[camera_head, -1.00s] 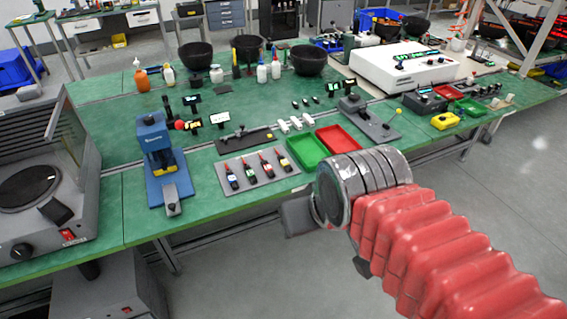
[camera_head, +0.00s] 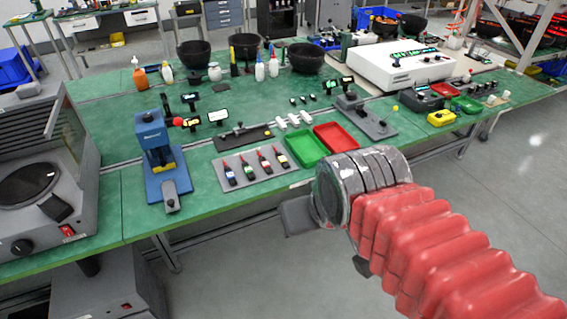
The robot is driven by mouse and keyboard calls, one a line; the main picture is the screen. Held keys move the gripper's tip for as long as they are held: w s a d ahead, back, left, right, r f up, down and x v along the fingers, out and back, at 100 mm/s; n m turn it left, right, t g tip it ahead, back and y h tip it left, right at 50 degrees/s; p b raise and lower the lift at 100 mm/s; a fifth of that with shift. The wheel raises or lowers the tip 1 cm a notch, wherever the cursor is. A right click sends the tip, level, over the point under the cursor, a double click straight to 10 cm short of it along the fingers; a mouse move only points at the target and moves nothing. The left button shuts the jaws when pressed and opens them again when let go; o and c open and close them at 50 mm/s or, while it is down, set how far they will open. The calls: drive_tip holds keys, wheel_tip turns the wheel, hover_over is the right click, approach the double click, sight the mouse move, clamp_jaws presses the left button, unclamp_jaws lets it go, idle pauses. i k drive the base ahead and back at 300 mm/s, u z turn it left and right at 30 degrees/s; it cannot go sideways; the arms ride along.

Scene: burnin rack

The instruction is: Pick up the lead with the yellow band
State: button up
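Several small dark leads with red tips lie side by side on a grey mat (camera_head: 222,163) near the front edge of the green bench. The leftmost lead (camera_head: 231,178) has a blue band. The bands on the others are too small to tell for certain; the rightmost lead (camera_head: 282,160) seems to show a yellowish one. My gripper (camera_head: 298,215) shows only as a dark grey part beyond my wrist, in front of the bench edge and apart from the leads. Its fingers are hidden, so I cannot see whether it is open.
A green tray (camera_head: 305,160) and a red tray (camera_head: 357,147) stand right of the mat. A blue press (camera_head: 160,170) stands to its left. A dark fixture (camera_head: 240,139) lies behind it. The floor in front of the bench is clear.

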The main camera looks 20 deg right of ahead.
sight(282, 161)
drive_tip(key=k, duration=1.25)
drive_tip(key=u, duration=0.55)
drive_tip(key=i, duration=2.15)
drive_tip(key=z, duration=0.35)
